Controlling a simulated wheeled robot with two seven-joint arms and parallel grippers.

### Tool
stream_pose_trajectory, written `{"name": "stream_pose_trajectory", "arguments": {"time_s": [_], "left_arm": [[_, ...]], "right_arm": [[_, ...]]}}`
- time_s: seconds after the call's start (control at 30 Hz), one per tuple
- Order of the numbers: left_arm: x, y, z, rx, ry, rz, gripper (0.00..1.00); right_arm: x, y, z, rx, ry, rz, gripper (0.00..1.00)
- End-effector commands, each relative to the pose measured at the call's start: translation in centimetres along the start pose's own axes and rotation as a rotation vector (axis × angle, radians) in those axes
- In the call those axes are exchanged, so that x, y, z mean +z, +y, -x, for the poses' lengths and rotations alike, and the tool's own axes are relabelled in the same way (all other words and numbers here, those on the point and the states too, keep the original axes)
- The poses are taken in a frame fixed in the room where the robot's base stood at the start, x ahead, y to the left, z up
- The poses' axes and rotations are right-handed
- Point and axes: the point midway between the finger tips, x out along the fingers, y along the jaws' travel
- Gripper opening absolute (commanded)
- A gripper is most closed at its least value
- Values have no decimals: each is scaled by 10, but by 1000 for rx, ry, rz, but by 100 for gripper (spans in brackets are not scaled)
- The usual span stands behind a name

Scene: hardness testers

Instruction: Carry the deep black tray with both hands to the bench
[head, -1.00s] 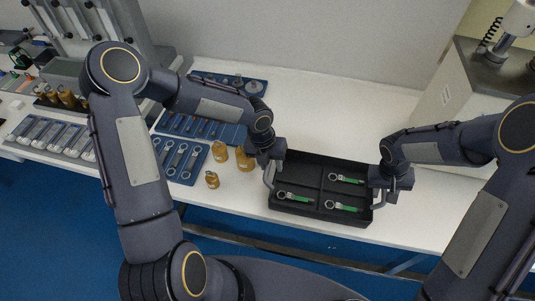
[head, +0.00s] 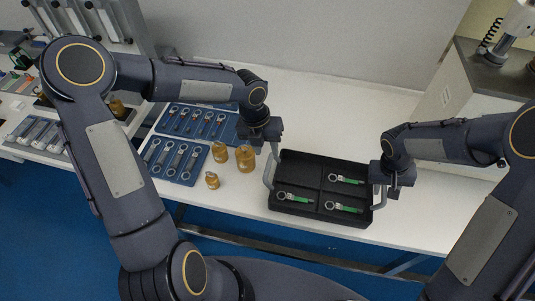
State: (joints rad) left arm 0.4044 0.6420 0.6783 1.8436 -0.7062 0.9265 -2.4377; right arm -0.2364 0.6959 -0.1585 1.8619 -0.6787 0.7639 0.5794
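The deep black tray (head: 319,221) rests on the white bench near its front edge. It has a grey handle at each end and inner dividers. Green-handled tools with ring ends (head: 345,179) lie in its compartments.
The white bench (head: 330,115) is clear behind the tray. Several brass weights (head: 245,158) stand left of the tray. Blue trays of ring-ended tools (head: 176,176) lie farther left. A grey-topped machine (head: 488,70) stands at the back right.

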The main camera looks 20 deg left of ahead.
Motion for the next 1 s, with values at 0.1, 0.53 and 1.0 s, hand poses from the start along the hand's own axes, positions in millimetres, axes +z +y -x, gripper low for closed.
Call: {"name": "stream_pose_trajectory", "arguments": {"time_s": [0.1,0.53,1.0], "left_arm": [[0,0,0,0,0,0,36],[0,0,0,0,-1,0,36],[0,0,0,0,-1,0,36]], "right_arm": [[-2,0,28,-1,7,-2,36],[0,0,94,0,1,-2,36],[0,0,97,0,-1,-1,36]]}}
